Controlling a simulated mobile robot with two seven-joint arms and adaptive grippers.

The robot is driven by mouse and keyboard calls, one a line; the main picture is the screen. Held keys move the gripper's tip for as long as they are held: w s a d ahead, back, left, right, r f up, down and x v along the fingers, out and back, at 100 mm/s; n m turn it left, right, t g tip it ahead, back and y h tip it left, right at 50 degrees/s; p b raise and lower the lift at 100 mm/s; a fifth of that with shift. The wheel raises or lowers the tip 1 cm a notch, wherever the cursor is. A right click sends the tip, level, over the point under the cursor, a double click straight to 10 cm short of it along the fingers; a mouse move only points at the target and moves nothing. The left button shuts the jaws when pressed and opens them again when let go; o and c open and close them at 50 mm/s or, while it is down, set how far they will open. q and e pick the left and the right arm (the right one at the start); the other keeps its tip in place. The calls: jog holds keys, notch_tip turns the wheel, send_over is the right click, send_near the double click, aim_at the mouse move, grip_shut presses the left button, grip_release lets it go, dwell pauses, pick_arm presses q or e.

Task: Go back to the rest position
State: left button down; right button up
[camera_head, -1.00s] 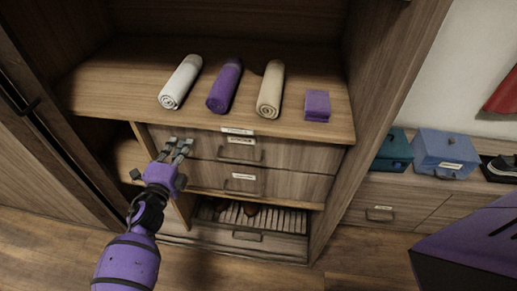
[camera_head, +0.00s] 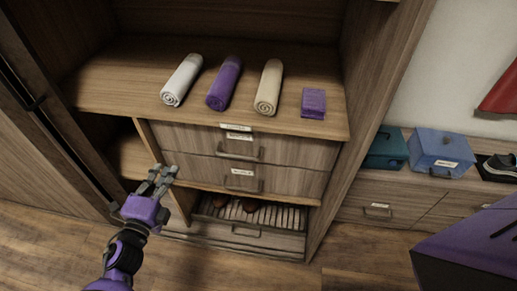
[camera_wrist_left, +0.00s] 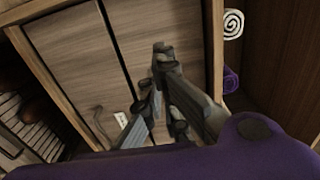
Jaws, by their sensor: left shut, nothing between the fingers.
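My left gripper (camera_head: 160,176) is purple with grey fingers. It is shut and empty in the head view, in front of the left side of the wardrobe's drawers. Its fingers also show in the left wrist view (camera_wrist_left: 162,85), with the drawer fronts behind them. My right gripper is not in view.
A white roll (camera_head: 182,80), a purple roll (camera_head: 224,83), a beige roll (camera_head: 268,88) and a folded purple cloth (camera_head: 313,103) lie on the shelf (camera_head: 130,75). Drawers (camera_head: 240,150) are below, closed. A teal box (camera_head: 386,148) and a blue box (camera_head: 440,153) stand at right.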

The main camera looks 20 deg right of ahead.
pick_arm(q)
jog(key=shift+v, duration=0.85)
